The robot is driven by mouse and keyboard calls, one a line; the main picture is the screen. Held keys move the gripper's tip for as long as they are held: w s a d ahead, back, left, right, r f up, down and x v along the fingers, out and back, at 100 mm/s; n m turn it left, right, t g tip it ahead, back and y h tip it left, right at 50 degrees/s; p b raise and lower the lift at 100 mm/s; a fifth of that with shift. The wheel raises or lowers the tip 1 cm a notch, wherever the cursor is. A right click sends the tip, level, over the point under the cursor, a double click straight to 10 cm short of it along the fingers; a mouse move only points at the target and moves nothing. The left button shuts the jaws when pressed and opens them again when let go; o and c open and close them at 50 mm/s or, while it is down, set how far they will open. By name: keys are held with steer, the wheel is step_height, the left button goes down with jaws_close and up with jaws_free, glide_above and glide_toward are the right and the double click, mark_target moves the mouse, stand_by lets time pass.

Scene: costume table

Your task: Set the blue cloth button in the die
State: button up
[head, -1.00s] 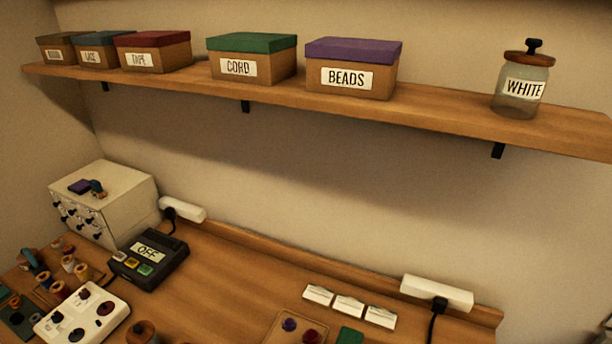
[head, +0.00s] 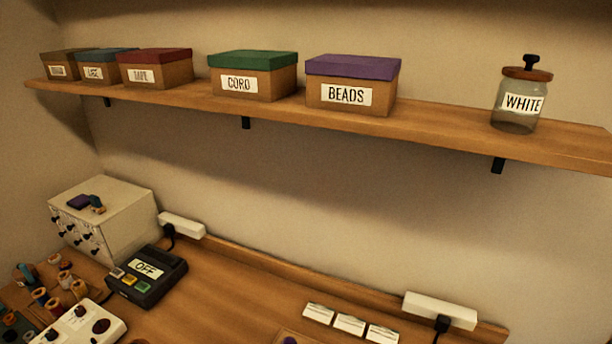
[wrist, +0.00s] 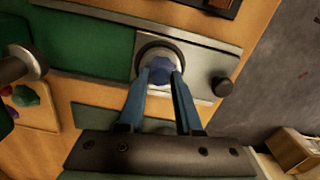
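In the wrist view the blue cloth button (wrist: 161,70) is between the two blue fingertips of my gripper (wrist: 161,76). The fingers appear closed on its sides. The button lies over the round die (wrist: 160,43), a dark ring with a pale inside set on a metal plate (wrist: 205,65). I cannot tell whether the button is touching the die or held just above it. The lower part of the die is hidden by the button and fingers. The head view shows neither my gripper, the button nor the die.
In the wrist view a dark knob (wrist: 222,86) stands on the plate's right, a metal rod end (wrist: 15,65) is at left, and a tray with coloured buttons (wrist: 25,96) is below it. In the head view a box marked OFF (head: 147,276) sits on the bench.

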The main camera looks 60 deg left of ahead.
steer(key=shift+o, duration=0.4)
steer(key=shift+r, duration=0.1)
step_height(320, 180, up, 8)
steer(key=p, duration=0.7)
steer(key=shift+r+p, duration=0.2)
steer(key=shift+p, duration=0.2)
steer(key=shift+r, duration=1.25)
